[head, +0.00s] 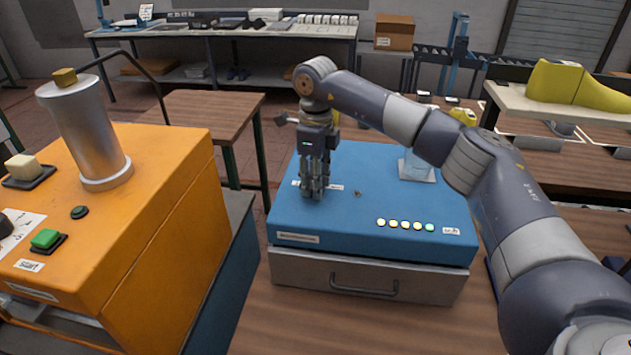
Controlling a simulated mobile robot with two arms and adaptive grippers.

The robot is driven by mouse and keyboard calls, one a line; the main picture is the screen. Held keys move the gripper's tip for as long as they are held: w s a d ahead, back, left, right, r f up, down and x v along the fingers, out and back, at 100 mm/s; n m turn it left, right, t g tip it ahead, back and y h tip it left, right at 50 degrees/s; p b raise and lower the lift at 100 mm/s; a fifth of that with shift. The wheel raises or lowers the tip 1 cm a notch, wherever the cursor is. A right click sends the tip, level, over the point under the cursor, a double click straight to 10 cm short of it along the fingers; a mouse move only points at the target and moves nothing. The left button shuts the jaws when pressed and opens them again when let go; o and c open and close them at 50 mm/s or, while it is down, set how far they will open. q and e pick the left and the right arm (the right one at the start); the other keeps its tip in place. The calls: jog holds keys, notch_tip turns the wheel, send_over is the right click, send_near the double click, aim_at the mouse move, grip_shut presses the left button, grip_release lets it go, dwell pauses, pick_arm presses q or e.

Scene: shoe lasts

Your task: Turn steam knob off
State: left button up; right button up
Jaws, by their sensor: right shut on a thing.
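My right gripper (314,194) points straight down at the top of the blue machine (410,262), near its left side. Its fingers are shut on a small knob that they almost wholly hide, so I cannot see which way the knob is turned. A white label (335,187) lies beside the fingers. I cannot read it. My left gripper is not in view.
The blue machine has a row of several lit buttons (405,225), a clear block (417,168) and a grey drawer (365,280). An orange machine (165,245) with a metal cylinder (85,130) stands left. A yellow shoe last (575,85) stands right.

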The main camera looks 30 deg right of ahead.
jog(key=shift+n, duration=1.1)
jog(key=o, duration=1.1)
jog(key=shift+c, duration=0.2)
jog(key=shift+r, duration=0.1)
notch_tip(320, 180, up, 12)
